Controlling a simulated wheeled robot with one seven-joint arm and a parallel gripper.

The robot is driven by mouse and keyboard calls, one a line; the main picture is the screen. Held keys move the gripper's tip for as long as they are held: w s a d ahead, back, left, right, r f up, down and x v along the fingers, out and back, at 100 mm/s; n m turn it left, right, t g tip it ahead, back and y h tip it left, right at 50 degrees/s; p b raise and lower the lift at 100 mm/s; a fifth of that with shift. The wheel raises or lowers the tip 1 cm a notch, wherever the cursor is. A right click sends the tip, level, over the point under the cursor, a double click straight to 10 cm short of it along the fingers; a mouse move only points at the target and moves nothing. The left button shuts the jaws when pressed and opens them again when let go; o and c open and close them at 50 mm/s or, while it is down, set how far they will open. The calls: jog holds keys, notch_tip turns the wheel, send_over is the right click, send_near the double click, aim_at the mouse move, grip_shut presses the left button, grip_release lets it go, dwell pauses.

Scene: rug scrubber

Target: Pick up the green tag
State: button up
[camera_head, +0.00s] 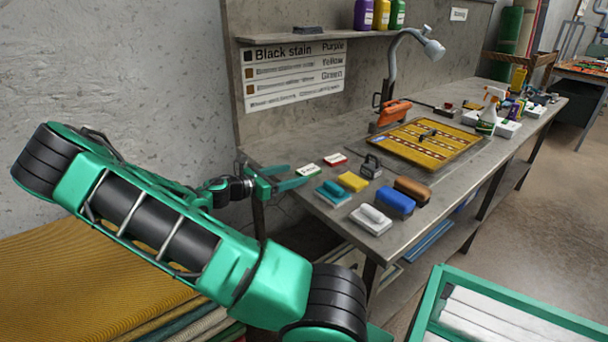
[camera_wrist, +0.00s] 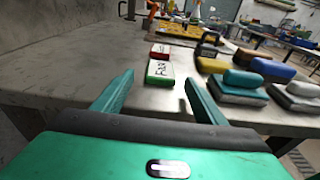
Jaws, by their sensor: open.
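The green tag (camera_head: 309,170) is a small white block with green edges, lying flat on the workbench near its left end. In the wrist view the green tag (camera_wrist: 160,73) lies just beyond my fingertips, between their lines, with dark lettering on its white top. A similar red tag (camera_head: 334,159) lies behind it; the red tag (camera_wrist: 160,51) also shows in the wrist view. My gripper (camera_head: 291,176) is open and empty at the bench's left edge. In the wrist view its two fingers (camera_wrist: 158,82) are spread apart, short of the green tag.
The workbench (camera_head: 411,218) holds several brushes and sponges right of the tags, including a teal brush (camera_head: 332,192) and a yellow sponge (camera_head: 353,181). A metal-handled dark block (camera_head: 371,166) stands behind them. A rug sample (camera_head: 428,142) and lamp (camera_head: 410,48) are farther back. Folded rugs (camera_head: 90,270) lie below my arm.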

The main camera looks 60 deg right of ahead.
aim_at(303, 171)
jog(key=shift+x, duration=2.6)
jog(key=shift+w, duration=0.1)
jog(key=c, duration=1.1)
